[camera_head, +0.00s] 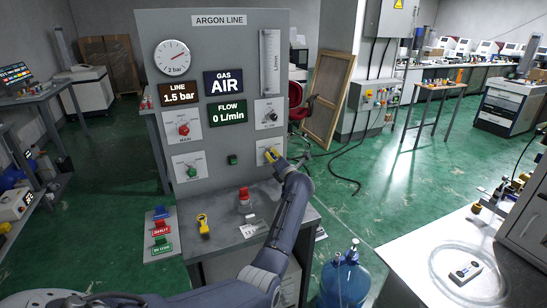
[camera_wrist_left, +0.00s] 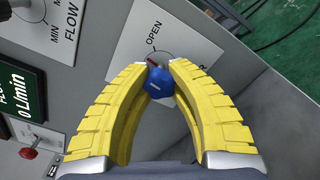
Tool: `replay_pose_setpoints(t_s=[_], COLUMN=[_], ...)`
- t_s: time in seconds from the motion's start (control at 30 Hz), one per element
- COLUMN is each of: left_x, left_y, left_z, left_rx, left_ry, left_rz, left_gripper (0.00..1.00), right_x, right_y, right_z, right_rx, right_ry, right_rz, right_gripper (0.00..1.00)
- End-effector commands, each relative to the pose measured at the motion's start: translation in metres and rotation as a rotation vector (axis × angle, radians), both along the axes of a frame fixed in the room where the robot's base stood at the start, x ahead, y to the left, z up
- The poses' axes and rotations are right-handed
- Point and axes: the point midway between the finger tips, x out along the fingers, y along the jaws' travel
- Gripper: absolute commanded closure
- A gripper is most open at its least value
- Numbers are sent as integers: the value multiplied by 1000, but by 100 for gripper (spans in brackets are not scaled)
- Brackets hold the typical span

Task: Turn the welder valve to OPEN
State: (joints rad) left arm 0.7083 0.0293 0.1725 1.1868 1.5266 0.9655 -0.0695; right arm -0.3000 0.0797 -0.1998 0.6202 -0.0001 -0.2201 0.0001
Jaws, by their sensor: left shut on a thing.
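The welder valve is a blue knob (camera_wrist_left: 160,84) on a white plate (camera_wrist_left: 158,36) at the lower right of the grey argon panel (camera_head: 226,132). In the wrist view the word OPEN stands above the knob, and a small red mark shows at the knob's top edge on that side. A second label is mostly hidden behind a finger. My left gripper (camera_head: 272,155) has its yellow fingers closed on the knob from both sides. In the head view the gripper hides the knob. My right gripper is not in view.
The panel's readouts show line 1.5 bar, gas AIR and flow 0 L/min. A red knob (camera_head: 184,129), a black flow knob (camera_head: 271,116) and a green knob (camera_head: 192,171) are nearby. A red button (camera_head: 244,195) and a yellow tag (camera_head: 203,222) are on the ledge below.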

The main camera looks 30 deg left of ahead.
Motion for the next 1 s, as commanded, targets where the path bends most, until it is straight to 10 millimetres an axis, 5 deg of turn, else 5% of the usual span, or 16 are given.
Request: replay_pose_setpoints(t_s=[0.5,1.0], left_x=[-1,-1], left_y=[0,0], left_z=[-4,-3], left_rx=[248,357], left_ry=[364,519], left_rz=[1,1], left_gripper=[100,100], right_x=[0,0], right_y=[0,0], right_z=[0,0], right_rx=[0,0], right_ry=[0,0], right_rz=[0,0], right_gripper=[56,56])
